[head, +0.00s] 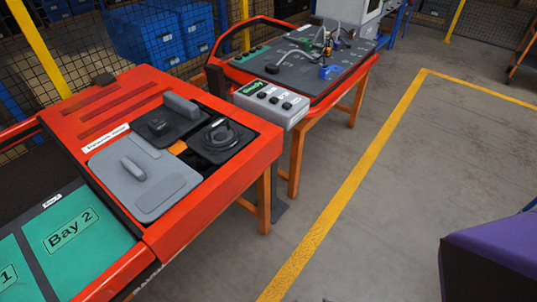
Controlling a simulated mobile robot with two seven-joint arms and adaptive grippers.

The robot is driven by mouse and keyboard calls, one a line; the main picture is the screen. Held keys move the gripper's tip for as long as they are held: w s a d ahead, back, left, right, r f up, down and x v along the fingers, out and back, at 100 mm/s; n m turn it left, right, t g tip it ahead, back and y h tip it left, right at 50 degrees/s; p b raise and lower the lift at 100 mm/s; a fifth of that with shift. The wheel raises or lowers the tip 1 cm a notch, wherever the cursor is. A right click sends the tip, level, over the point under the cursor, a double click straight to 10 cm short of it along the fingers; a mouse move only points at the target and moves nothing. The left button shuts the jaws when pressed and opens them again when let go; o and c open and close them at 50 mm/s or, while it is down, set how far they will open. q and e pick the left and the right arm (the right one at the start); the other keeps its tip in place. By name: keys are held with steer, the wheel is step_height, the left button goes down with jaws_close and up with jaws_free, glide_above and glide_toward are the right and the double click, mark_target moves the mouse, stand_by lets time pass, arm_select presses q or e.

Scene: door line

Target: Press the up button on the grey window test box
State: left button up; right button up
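A light grey box (272,103) stands at the near left corner of the farther red-framed table, in the middle of the head view. Its sloped top carries a small green label panel (252,88) with white writing and a row of small dark buttons (274,98). The markings beside the buttons are too small to read, so I cannot tell which one is up. Neither of my grippers shows in the head view.
A red-topped bench (105,105) with a grey handled panel (142,178) and black fittings stands nearer, on the left. The farther table (330,90) holds cables and small parts. A purple-topped object (495,240) is at lower right. Grey floor (390,180) between is clear.

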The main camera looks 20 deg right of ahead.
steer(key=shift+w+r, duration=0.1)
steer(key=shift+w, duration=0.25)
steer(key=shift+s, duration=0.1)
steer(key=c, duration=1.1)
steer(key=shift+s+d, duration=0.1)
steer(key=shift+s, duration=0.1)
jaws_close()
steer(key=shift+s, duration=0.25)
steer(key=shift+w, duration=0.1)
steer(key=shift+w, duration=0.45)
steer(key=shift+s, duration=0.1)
